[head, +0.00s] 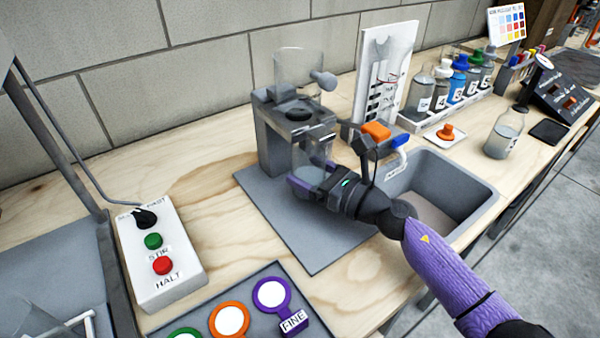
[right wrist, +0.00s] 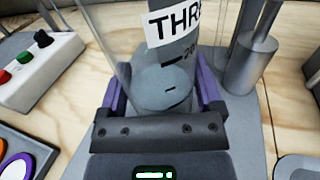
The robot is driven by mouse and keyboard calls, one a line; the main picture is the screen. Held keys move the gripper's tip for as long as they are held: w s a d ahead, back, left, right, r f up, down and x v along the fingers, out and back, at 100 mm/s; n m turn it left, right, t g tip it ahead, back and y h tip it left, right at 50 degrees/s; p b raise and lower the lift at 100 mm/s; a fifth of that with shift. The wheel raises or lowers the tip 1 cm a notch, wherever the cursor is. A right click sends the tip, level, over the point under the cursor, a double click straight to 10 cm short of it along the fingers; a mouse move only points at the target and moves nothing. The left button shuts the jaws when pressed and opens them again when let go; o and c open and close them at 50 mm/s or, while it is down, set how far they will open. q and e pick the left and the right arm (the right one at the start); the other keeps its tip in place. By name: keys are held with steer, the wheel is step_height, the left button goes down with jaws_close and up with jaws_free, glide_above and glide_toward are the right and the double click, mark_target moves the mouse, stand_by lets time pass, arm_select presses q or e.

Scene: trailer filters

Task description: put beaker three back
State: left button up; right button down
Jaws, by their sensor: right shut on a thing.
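Beaker three (head: 311,152) is a clear glass vessel at the grey filter stand (head: 283,137), below its upper glass funnel (head: 299,68). My right gripper (head: 313,181) is shut around the beaker from the front, its purple fingers on either side. In the right wrist view the beaker (right wrist: 165,88) sits between the fingers, with a white label reading "THR" and a 20 mark, and grey contents low inside. It looks upright; I cannot tell whether its base touches the stand. My left gripper is not in view.
A grey mat (head: 300,235) lies under the stand. A sink (head: 440,190) is right of my wrist. A row of numbered bottles (head: 460,85) stands behind it. A control box (head: 160,255) and a tray with coloured rings (head: 230,318) are at the left front.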

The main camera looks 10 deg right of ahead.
steer(key=shift+w+a+f+b, duration=0.25)
steer(key=shift+w+a, duration=0.15)
steer(key=shift+w, duration=0.1)
steer(key=shift+w+a+f+b, duration=0.2)
steer(key=shift+w+a, duration=0.15)
steer(key=shift+w, duration=0.15)
steer(key=shift+f, duration=0.4)
steer(key=shift+r, duration=0.1)
